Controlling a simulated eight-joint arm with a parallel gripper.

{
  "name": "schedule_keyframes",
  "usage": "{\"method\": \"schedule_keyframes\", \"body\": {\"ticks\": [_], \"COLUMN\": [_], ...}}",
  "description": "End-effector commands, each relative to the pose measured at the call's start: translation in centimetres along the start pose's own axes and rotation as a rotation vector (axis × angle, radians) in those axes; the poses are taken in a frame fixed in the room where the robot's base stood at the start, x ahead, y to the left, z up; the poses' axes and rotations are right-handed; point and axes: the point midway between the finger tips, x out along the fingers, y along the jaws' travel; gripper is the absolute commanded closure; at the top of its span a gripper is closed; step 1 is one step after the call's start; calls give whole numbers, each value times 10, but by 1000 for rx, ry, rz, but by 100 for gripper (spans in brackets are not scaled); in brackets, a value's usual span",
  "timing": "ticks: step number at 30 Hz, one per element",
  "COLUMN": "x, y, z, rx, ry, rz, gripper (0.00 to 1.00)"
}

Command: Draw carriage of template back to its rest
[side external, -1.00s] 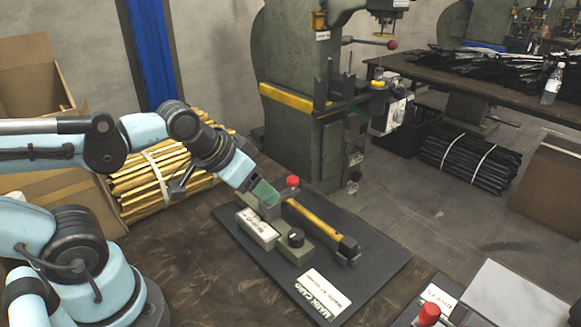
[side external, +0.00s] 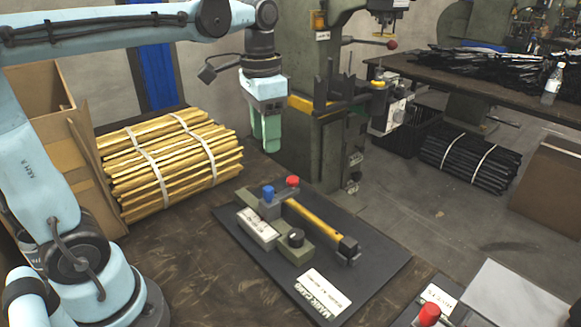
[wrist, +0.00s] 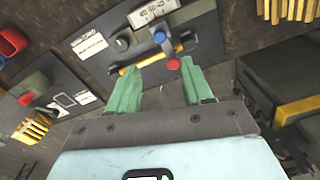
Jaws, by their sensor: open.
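The template fixture lies on a black board (side external: 352,268) with a white card. It has a green base (side external: 299,251), a white labelled block (side external: 257,228), a black knob (side external: 295,238) and a yellow bar (side external: 315,219). A grey carriage block (side external: 270,209) carries a blue knob (side external: 268,192), and a red knob (side external: 292,181) stands beside it at the bar's upper-left end. The blue knob (wrist: 159,36) and red knob (wrist: 173,64) also show in the wrist view. My gripper (side external: 270,148) hangs above the table, clear of the fixture, fingers down, open and empty; its green fingers (wrist: 160,72) are apart.
A strapped bundle of yellow strips (side external: 170,165) lies left of the board, by a cardboard box (side external: 88,165). A green press (side external: 310,130) stands behind. Another red knob (side external: 429,313) is at the bottom right.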

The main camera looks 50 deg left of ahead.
Motion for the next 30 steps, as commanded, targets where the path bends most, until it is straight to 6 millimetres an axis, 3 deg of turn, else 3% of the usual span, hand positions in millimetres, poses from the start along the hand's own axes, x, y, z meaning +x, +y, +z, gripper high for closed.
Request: {"method": "schedule_keyframes", "body": {"ticks": [8, 30], "x": [10, 108], "y": [-2, -1], "z": [-1, 1], "rx": [11, 10], "ry": [-24, -21], "rz": [9, 8], "gripper": [50, 50]}}
